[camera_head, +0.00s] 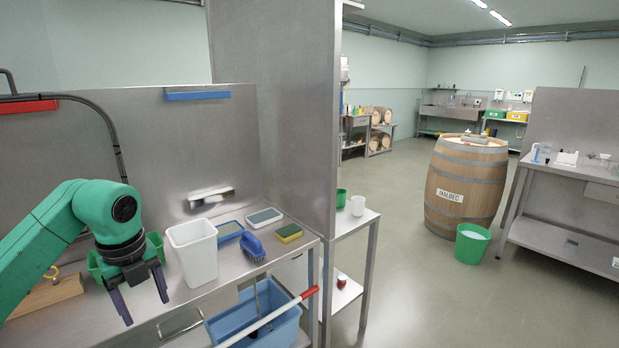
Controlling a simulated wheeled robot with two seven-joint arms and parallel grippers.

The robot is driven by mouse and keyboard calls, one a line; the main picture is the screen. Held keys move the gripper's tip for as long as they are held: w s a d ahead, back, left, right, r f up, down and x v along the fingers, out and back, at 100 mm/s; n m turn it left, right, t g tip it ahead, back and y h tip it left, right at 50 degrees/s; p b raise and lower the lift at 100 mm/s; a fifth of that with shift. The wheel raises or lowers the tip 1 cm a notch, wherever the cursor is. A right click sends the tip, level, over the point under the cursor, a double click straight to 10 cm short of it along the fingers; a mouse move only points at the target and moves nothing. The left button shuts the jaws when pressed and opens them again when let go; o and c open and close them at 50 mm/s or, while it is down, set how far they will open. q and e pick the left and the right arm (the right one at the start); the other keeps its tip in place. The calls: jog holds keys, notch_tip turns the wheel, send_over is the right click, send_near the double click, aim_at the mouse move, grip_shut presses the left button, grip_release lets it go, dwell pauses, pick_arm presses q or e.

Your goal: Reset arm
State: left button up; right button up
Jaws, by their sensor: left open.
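My left arm, green, comes in from the left over a steel counter (178,296). My left gripper (145,302) points down with its two dark fingers apart, open and with nothing between them. It is in front of a green container (156,245), which the wrist partly hides, and to the left of a white bin (193,252). My right gripper does not show in the head view.
On the counter are a blue brush (253,246), a sponge (289,233) and shallow trays (264,216). A wooden board (45,296) lies at the left. A blue bucket (255,318) stands below the front edge. A tall steel partition (275,90) rises at the right.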

pick_arm(q)
jog(key=w+d+f+t+h, duration=0.1)
jog(key=w+d+f+h, duration=0.4)
jog(key=d, duration=0.4)
jog(key=w+d+f+t+h, duration=0.25)
jog(key=d+f+h, duration=0.25)
jog(key=d+h, duration=0.35)
jog(key=w+a+f+n+t+y, duration=0.2)
jog(key=a+f+n+t, duration=0.3)
jog(key=f, duration=0.4)
jog(key=w+a+f+n+t+y, duration=0.2)
jog(key=f+n+t+y, duration=0.1)
jog(key=f+n, duration=0.6)
jog(key=s+a+f+n+g+y, duration=0.2)
jog(key=s+a+f+n+y, duration=0.15)
jog(key=s+f, duration=0.75)
jog(key=s+a+f+n+g+y, duration=0.35)
jog(key=s+f, duration=0.55)
jog(key=f, duration=0.4)
jog(key=s+f+n+g, duration=0.1)
jog(key=s+f+g, duration=0.2)
jog(key=s, duration=1)
jog(key=s+f+n+g, duration=0.1)
jog(key=s+f+g, duration=0.2)
jog(key=s, duration=1.1)
notch_tip(320, 180, down, 4)
jog(key=shift+d+r+n+y, duration=0.1)
jog(key=shift+d+n+y, duration=0.2)
jog(key=shift+y, duration=0.15)
